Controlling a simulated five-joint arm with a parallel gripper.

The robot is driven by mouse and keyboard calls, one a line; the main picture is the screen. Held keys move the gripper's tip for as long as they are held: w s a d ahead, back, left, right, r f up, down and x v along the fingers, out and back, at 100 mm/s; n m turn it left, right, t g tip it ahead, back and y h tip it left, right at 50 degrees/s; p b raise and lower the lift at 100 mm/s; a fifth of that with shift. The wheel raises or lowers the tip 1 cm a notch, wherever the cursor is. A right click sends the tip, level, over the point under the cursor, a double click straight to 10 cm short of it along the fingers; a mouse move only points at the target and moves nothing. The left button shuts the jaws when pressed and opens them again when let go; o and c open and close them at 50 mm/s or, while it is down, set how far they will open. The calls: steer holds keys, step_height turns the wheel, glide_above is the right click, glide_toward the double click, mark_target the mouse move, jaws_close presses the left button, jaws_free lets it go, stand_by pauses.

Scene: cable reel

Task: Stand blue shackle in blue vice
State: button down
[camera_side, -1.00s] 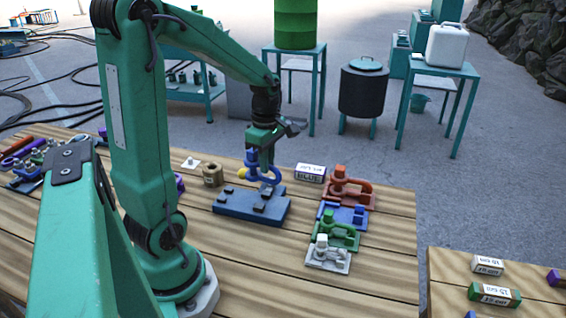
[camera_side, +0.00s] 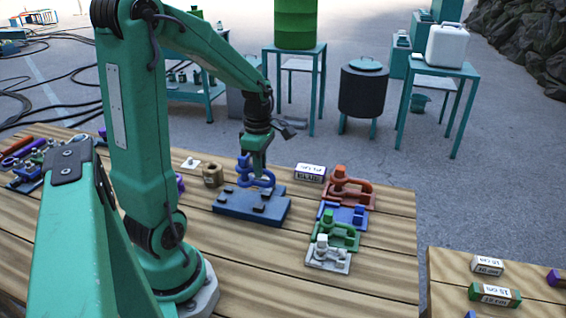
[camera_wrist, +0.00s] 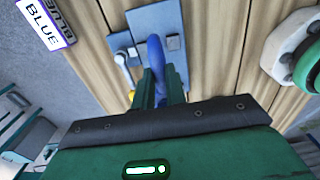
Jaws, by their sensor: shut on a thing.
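The blue shackle (camera_side: 243,170) is held by my gripper (camera_side: 259,170) over the back part of the blue vice (camera_side: 240,212). The vice is a flat blue plate with several dark raised blocks, lying on the wooden table. The shackle looks upright; I cannot tell whether it touches the plate. In the wrist view my gripper (camera_wrist: 160,88) is shut on the shackle (camera_wrist: 154,52), with the vice plate (camera_wrist: 150,17) beyond it. The fingers hide the shackle's lower part in that view.
A BLUE label block (camera_side: 310,173) stands behind the vice. A brown nut-like piece (camera_side: 212,175) lies to its left.

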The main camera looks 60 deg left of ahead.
mark_target(261, 182)
steer(key=shift+f, duration=2.55)
steer(key=shift+f, duration=0.35)
steer(key=c, duration=1.4)
jaws_free()
steer(key=shift+o, duration=0.2)
steer(key=shift+f, duration=0.1)
steer(key=shift+r, duration=3.95)
